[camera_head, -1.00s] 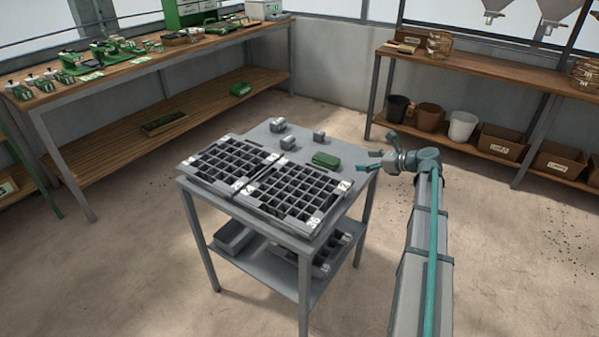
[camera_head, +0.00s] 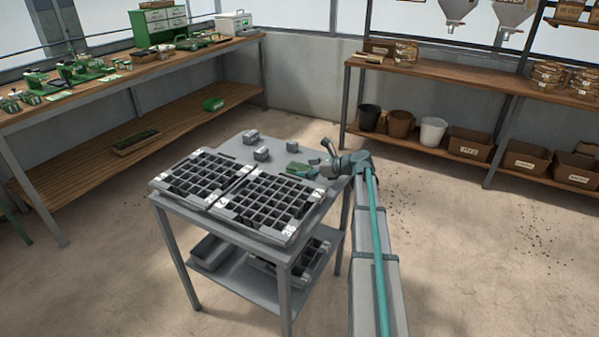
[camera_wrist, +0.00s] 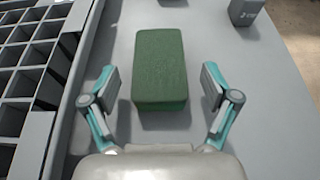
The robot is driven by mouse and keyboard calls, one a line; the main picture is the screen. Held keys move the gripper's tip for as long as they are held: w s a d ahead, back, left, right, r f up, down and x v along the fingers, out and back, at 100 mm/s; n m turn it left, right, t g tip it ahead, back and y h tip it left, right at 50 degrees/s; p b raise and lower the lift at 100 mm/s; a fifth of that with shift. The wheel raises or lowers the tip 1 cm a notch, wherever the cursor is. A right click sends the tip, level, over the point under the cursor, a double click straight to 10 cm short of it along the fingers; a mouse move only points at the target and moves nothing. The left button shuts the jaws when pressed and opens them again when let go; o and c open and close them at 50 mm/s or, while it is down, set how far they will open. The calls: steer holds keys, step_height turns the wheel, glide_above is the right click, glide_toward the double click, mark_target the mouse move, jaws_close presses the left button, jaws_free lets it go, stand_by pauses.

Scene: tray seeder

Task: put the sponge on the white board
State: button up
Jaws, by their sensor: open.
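The sponge is a green block; in the wrist view the sponge (camera_wrist: 159,68) lies flat on the grey table top, ahead of and between my open fingers. In the head view the sponge (camera_head: 297,168) is at the right back of the table, partly hidden by my gripper. My gripper (camera_head: 322,161) reaches in from the right, just beside the sponge. In the wrist view my gripper (camera_wrist: 160,88) is open and empty, its fingers on either side of the sponge's near end with gaps. I cannot make out a white board.
Two seed trays with many cells, a left tray (camera_head: 160,182) and a right tray (camera_head: 285,236), cover the table's front. Small grey blocks (camera_head: 262,154) stand behind them. A wooden bench (camera_head: 130,75) is on the left, a shelf (camera_head: 420,75) at the back right.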

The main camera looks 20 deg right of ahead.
mark_target(303, 168)
steer(key=x, duration=0.3)
steer(key=shift+w+a, duration=0.1)
steer(key=c, duration=0.9)
steer(key=shift+o, duration=0.2)
steer(key=shift+r, duration=0.1)
